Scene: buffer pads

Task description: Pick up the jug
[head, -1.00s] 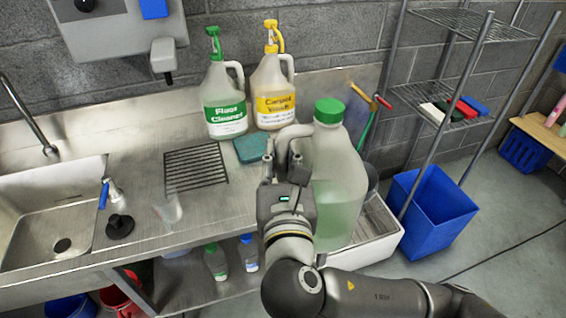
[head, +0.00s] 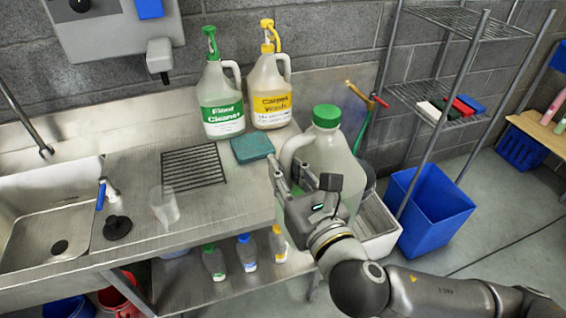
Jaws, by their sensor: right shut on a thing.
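The jug (head: 332,150) is a large translucent container with a green cap and a side handle, and appears upright. It is right of the steel counter's end. My right gripper (head: 283,178) is at the left side of the jug, shut on its handle, with the wrist and forearm coming in from the lower right. My wrist hides the jug's lower part, so I cannot see what is under its base. My left gripper is not in view.
Floor cleaner (head: 221,95) and carpet wash (head: 269,92) bottles stand at the counter's back. A teal sponge (head: 252,149), drain grille (head: 195,167) and clear beaker (head: 164,206) are on the counter. A white basin (head: 378,242), blue bin (head: 432,210) and wire rack (head: 440,100) are at right.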

